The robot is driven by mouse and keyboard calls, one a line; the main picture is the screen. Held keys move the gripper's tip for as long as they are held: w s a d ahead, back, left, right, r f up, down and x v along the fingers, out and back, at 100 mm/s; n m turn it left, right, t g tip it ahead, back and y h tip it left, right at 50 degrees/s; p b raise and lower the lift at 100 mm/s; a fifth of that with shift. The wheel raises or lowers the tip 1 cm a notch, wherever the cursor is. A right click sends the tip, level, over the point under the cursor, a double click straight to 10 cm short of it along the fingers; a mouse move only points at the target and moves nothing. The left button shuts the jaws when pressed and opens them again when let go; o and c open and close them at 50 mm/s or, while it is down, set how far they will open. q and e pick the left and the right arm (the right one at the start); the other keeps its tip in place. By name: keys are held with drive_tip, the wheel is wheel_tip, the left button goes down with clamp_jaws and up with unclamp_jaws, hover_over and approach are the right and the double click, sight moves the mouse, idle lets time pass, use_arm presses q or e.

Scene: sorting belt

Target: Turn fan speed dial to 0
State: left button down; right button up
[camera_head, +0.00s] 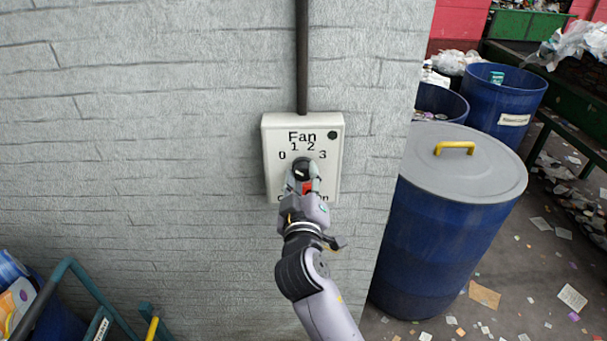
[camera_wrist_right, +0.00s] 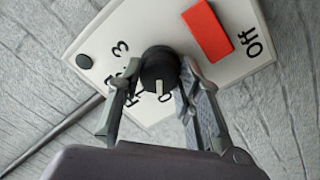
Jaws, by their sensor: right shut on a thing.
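The white fan control box (camera_head: 271,160) is fixed to the grey brick wall, with the numbers 0 to 3 arched around a black dial (camera_head: 302,167). My right gripper (camera_head: 302,180) is at the dial and hides its lower part and some lettering below. In the right wrist view, the dial (camera_wrist_right: 160,66) sits between the two fingers of the right gripper (camera_wrist_right: 158,92), which is shut on it. A white pointer mark on the dial faces down in that view; the number it points at is hidden. My left gripper is out of view.
A red switch (camera_wrist_right: 208,30) is on the box beside the dial, near the word Off. A dark pipe (camera_head: 302,60) runs up from the box. A lidded blue barrel (camera_head: 430,240) stands to the right. Teal rails (camera_head: 90,290) are at lower left.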

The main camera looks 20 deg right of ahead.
drive_tip(key=shift+r+n, duration=0.15)
drive_tip(key=shift+n, duration=0.45)
drive_tip(key=o, duration=1.2)
drive_tip(key=shift+c, duration=0.2)
drive_tip(key=shift+s+a+f, duration=0.2)
drive_tip(key=shift+s, duration=0.15)
drive_tip(key=v, duration=0.6)
drive_tip(key=shift+s, duration=0.4)
